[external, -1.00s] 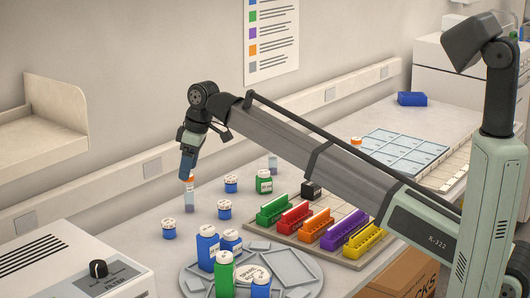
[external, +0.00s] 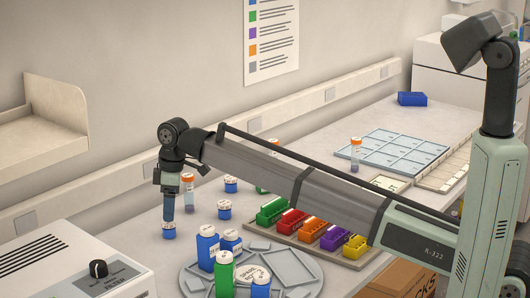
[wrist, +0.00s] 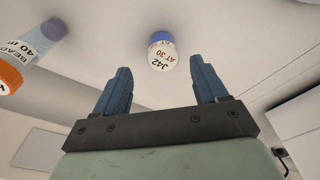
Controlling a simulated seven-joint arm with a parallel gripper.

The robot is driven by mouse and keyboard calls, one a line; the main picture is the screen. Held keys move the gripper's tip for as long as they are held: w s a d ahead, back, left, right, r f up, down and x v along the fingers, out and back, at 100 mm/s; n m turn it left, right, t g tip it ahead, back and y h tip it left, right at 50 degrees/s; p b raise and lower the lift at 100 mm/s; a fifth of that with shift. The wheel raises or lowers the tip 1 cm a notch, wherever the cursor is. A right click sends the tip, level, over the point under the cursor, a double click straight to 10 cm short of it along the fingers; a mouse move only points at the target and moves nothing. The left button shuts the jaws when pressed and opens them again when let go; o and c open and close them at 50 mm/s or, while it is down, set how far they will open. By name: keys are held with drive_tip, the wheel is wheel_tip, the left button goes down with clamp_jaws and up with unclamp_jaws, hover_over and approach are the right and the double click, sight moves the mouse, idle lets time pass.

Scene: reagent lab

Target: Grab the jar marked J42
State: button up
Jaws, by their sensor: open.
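The jar marked J42 (wrist: 161,56) is a small blue jar with a white lid printed "J42 AT 30". In the wrist view it stands apart, just beyond and between my two fingertips. In the external view the small blue jar (external: 169,233) is directly below my gripper (external: 168,222), on the bench. My gripper also shows in the wrist view (wrist: 160,66), with its blue fingers spread and nothing held between them.
An orange-capped vial (external: 188,195) stands close to the right of my gripper; the wrist view shows it at left (wrist: 30,52). Blue jars (external: 224,210) stand further right. A grey round tray (external: 300,270) with bottles is in front. A white machine (external: 70,262) is at the front left.

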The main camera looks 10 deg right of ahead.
sight(169, 225)
drive_tip(key=shift+s+a+f, duration=0.1)
drive_tip(key=shift+a+f, duration=0.05)
drive_tip(key=shift+f, duration=1.35)
drive_tip(key=shift+s+a+f, duration=0.1)
drive_tip(key=shift+f, duration=1.4)
drive_tip(key=shift+c, duration=0.4)
drive_tip(key=c, duration=1.1)
